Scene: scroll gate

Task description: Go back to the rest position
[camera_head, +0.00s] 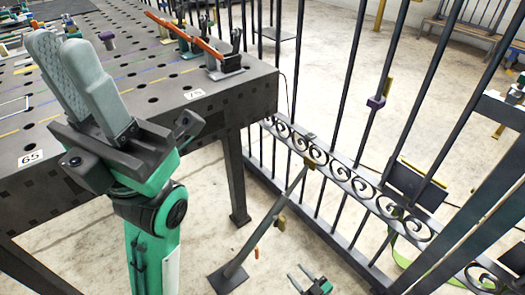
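My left gripper (60,45) is raised at the left of the head view, in front of the table. Its two grey fingers point up and to the left. The textured pad of one finger shows, with a narrow gap and nothing between them. The black scroll gate (345,178), with a band of scrolls between upright bars, stands to the right of both grippers.
A dark perforated table (160,75) fills the upper left, holding clamps and an orange bar (186,34). A slanted strut (268,220) with a floor plate braces the gate. A bench (463,25) stands behind.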

